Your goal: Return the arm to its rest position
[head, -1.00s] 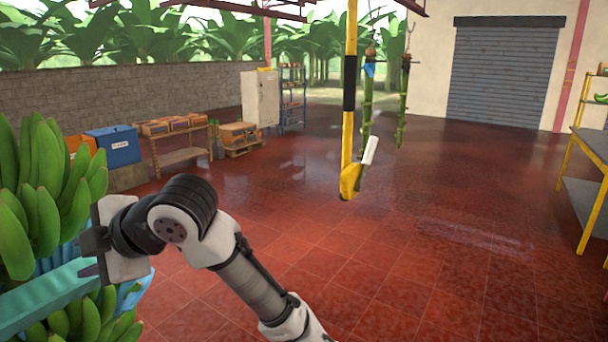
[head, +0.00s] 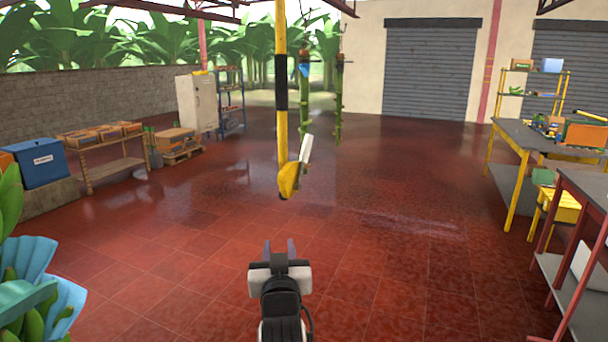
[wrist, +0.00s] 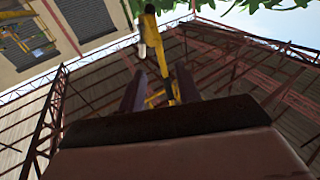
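My gripper (head: 280,246) is at the bottom centre of the head view, with its two fingers pointing away from my body. The fingers stand apart with a gap between them, and nothing is held. In the wrist view the two dark fingers of my gripper (wrist: 152,92) also stand apart, with the yellow post behind the gap. My arm (head: 283,310) comes up from the bottom edge and is clear of the hanging things and the bananas.
A yellow post (head: 281,130) hangs ahead, with a white piece (head: 305,148) beside its lower end. Green stems (head: 338,100) hang behind it. Banana bunches (head: 10,205) are at the left edge. Tables (head: 535,138) stand at right. The red floor (head: 400,230) between is open.

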